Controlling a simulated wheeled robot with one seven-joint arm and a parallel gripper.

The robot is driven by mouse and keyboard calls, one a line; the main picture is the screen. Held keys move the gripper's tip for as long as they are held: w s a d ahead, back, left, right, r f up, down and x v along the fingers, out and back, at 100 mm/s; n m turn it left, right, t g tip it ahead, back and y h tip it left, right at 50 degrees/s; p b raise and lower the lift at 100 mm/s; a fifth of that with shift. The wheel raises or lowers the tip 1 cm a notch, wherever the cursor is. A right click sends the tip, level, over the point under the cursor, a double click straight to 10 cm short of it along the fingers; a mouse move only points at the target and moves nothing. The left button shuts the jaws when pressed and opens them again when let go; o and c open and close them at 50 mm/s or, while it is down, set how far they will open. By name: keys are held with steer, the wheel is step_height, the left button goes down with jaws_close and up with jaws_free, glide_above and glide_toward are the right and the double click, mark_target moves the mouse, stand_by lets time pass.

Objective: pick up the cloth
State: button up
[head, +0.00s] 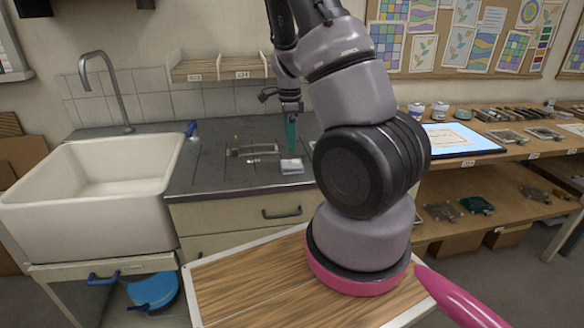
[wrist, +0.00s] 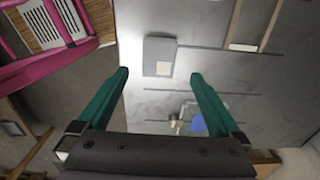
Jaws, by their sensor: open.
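A small folded pale cloth (head: 291,166) lies flat on the dark grey counter beside the sink. In the wrist view the cloth (wrist: 157,47) is a light grey rectangle with a paler patch at its lower edge, straight ahead between the two fingers. My gripper (head: 290,133) points down above the counter, over the cloth in the picture. In the wrist view my gripper (wrist: 160,74) has its green fingers spread wide with nothing between them. The fingers appear apart from the cloth; the exact height of the gap is hard to tell.
A metal rack-like fixture (head: 252,148) stands on the counter (head: 215,180) just left of the cloth. A white sink (head: 95,190) with a tall tap is further left. A low shelf (head: 215,72) is on the wall behind. A workbench with a lit panel (head: 455,138) is at right.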

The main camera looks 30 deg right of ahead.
mark_target(292, 163)
step_height(292, 163, down, 3)
steer(key=f, duration=0.5)
steer(key=shift+s+d+f, duration=0.1)
steer(key=shift+s+d, duration=0.05)
steer(key=shift+d, duration=0.1)
steer(key=c, duration=1.3)
